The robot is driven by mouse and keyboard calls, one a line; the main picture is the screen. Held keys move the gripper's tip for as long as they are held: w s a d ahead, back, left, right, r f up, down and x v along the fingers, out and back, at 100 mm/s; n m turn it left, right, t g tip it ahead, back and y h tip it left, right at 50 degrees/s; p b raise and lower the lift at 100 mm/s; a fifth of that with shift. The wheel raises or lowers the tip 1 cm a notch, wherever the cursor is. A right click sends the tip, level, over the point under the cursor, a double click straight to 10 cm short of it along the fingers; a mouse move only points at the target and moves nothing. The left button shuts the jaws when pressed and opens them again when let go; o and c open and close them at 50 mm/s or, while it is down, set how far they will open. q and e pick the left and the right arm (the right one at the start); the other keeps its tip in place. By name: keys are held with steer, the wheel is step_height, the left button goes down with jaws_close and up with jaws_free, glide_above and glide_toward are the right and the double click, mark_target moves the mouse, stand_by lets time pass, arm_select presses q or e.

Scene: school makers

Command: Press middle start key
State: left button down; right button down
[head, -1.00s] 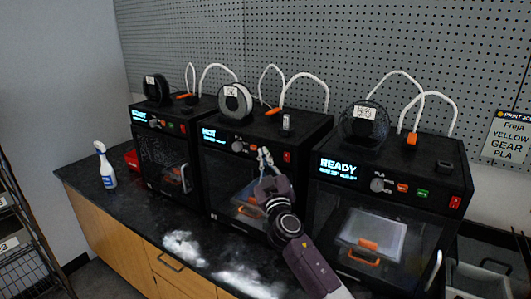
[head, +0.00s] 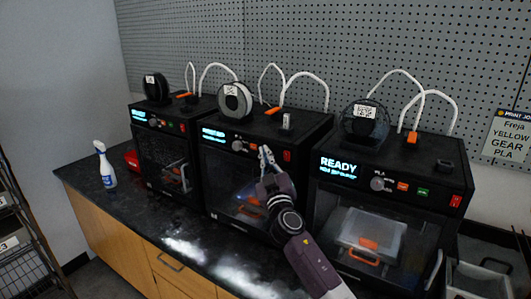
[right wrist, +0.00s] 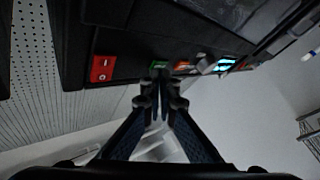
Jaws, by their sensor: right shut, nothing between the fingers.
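The middle printer (head: 262,137) is a black box with a lit screen (head: 213,135) on its front panel. My right gripper (head: 266,152) is shut and empty, its tips in front of this panel, right of the screen. In the right wrist view, the closed fingertips (right wrist: 160,78) are at the green key (right wrist: 157,65), which they partly cover. I cannot tell whether they touch it. An orange key (right wrist: 182,66) sits beside the green one, and a red switch (right wrist: 103,68) is at the panel's left in that view. My left gripper is not in view.
Similar printers stand at left (head: 150,115) and right (head: 405,160); the right one's screen (head: 339,166) reads READY. A spray bottle (head: 105,165) and a red object (head: 132,158) are on the dark counter (head: 130,212). The counter front is clear.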

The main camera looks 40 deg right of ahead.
stand_by(0.4)
steer(key=shift+s+a, duration=0.15)
steer(key=shift+a, duration=0.25)
steer(key=a, duration=0.1)
steer(key=s+a, duration=0.1)
steer(key=a, duration=0.1)
steer(key=s+a, duration=0.1)
steer(key=a, duration=0.1)
steer(key=shift+s+a, duration=0.15)
steer(key=shift+f, duration=0.1)
stand_by(0.9)
